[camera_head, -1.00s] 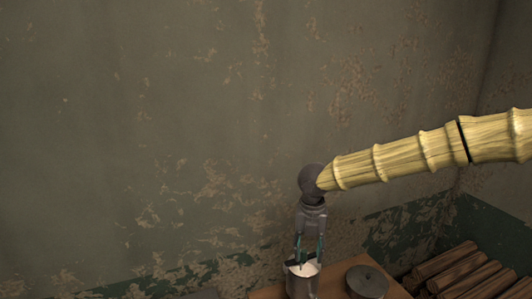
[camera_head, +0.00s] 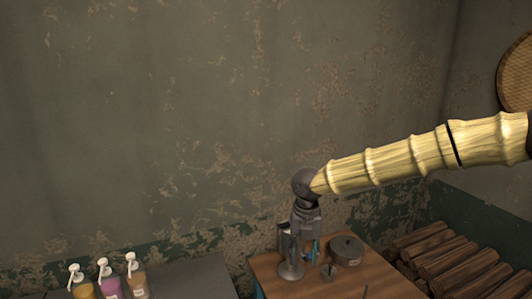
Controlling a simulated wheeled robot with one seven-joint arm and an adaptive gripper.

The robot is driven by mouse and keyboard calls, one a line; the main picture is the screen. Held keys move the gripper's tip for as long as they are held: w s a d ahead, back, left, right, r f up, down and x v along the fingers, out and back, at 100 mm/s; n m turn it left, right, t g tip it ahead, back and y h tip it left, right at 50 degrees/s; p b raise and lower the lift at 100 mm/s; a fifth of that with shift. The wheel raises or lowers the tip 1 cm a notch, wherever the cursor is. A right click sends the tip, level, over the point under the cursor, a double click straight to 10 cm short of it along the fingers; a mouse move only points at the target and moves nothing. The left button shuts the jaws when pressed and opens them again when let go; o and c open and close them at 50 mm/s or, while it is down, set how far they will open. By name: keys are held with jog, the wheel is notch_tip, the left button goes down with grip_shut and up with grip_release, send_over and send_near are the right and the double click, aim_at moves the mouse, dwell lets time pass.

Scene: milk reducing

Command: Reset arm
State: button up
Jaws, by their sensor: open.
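My gripper (camera_head: 304,254) points down over the wooden table (camera_head: 262,275), at the end of my arm, which reaches in from the right. It is open. A grey metal vessel or stand (camera_head: 291,269) is just below and left of the fingers, partly hidden by them. I cannot tell whether they touch it. No milk surface can be made out in it.
Stacked logs (camera_head: 455,262) lie at the right. Pump bottles (camera_head: 110,283) stand at the lower left beside a dark surface (camera_head: 195,278). A wall is behind.

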jog(key=s+d+f+n+t+h+b, duration=0.1)
jog(key=s+d+f+n+b, duration=0.4)
jog(key=f, duration=0.7)
jog(key=s+d+f+n+t+h, duration=0.1)
jog(key=s+f+n, duration=0.2)
jog(key=f+n, duration=0.65)
jog(key=s+d+f+n+t+h+b, duration=0.1)
jog(key=s+d+f+n+h+b, duration=0.2)
jog(key=f, duration=1.2)
jog(key=s+d+f+n+g+y+b, duration=0.1)
jog(key=s+f+n, duration=0.4)
jog(key=s, duration=0.5)
jog(key=s+d+f+n+g+y+b, duration=0.1)
jog(key=s+f+n+y+b, duration=0.1)
jog(key=s+f+n, duration=0.3)
jog(key=s+d+f+n+g+y+b, duration=0.1)
jog(key=s+f+n, duration=0.5)
jog(key=s, duration=0.9)
jog(key=n+y+b, duration=0.1)
jog(key=n+b, duration=0.1)
jog(key=n, duration=0.1)
jog(key=shift+s+b, duration=0.15)
jog(key=shift+b, duration=0.25)
